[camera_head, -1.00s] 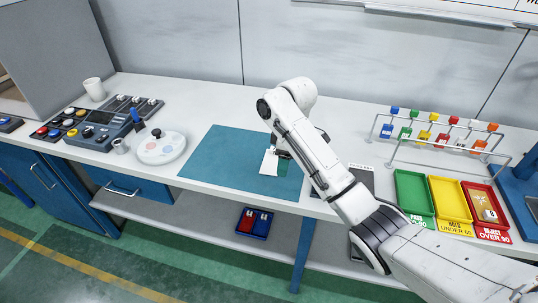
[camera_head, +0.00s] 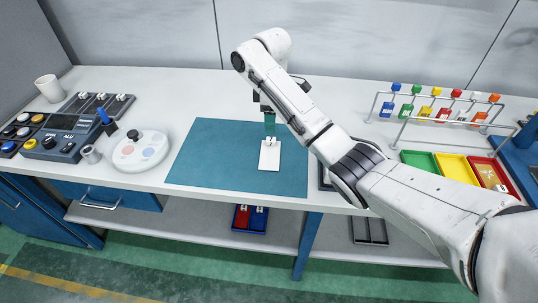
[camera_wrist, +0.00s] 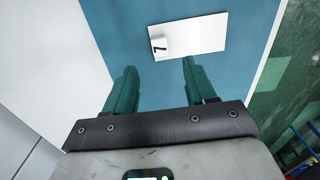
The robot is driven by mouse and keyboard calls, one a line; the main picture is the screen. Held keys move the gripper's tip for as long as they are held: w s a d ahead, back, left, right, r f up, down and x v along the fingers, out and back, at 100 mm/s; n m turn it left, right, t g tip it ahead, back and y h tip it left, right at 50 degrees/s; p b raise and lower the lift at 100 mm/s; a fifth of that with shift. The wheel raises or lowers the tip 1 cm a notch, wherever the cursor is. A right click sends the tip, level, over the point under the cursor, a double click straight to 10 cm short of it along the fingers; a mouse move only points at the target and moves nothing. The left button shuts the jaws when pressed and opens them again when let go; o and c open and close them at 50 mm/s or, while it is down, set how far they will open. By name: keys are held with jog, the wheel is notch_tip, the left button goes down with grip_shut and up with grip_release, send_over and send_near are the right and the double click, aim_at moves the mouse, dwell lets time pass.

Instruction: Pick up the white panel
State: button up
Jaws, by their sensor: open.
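The white panel (camera_head: 269,156) lies flat on the teal mat (camera_head: 215,160). In the wrist view the panel (camera_wrist: 198,36) is a plain rectangle with a small white block (camera_wrist: 160,47), marked with a dark character, at its left end. My gripper (camera_wrist: 157,68) has two green fingers, spread apart and with nothing between them. In the wrist view the fingertips lie just below the panel's near edge, with the block between their lines. In the head view my gripper (camera_head: 270,132) hangs at the panel's far end. I cannot tell its exact height above the mat.
A round white dish (camera_head: 140,152) and a button console (camera_head: 58,138) stand left of the mat. Green, yellow (camera_head: 458,168) and red trays and a wire rack (camera_head: 440,110) of coloured tags stand at right. The mat around the panel is clear.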

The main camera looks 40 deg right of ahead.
aim_at(271, 139)
jog(key=shift+f+b, duration=1.05)
jog(key=shift+f, duration=2.45)
jog(key=shift+s, duration=0.1)
jog(key=shift+c, duration=0.4)
grip_shut()
